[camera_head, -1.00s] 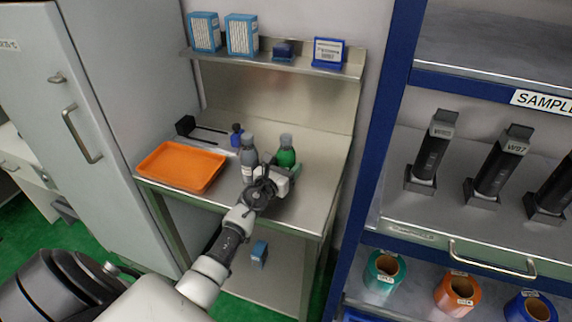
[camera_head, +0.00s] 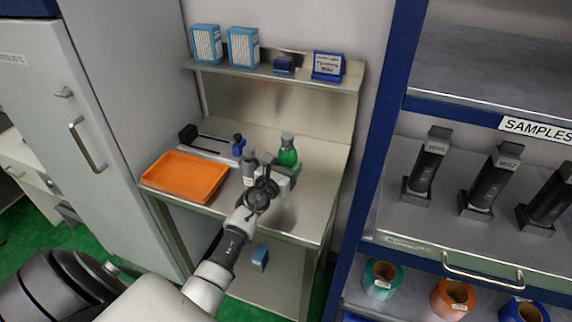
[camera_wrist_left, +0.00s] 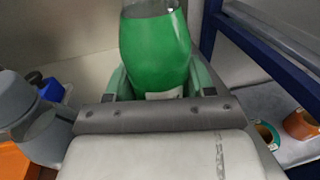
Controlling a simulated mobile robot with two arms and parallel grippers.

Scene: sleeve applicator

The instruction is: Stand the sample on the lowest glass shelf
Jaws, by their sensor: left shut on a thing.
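A green bottle (camera_head: 288,155) is upright over the steel bench (camera_head: 318,157), and it fills the upper middle of the left wrist view (camera_wrist_left: 155,48). My left gripper (camera_head: 284,174) is shut on its lower part, with a finger on either side in the wrist view. The bottle's base is hidden by the gripper. A blue rack (camera_head: 389,110) with a "SAMPLES" label stands on the right. Black devices in stands (camera_head: 428,168) occupy its middle level. I cannot tell which shelf is glass. My right gripper is not in view.
A grey bottle (camera_head: 249,163) and a small blue bottle (camera_head: 238,146) stand left of the gripper. An orange tray (camera_head: 184,178) is on the bench. Boxes stand on the steel shelf (camera_head: 300,77). Rolls (camera_head: 383,279) sit low in the rack. The bench's right part is clear.

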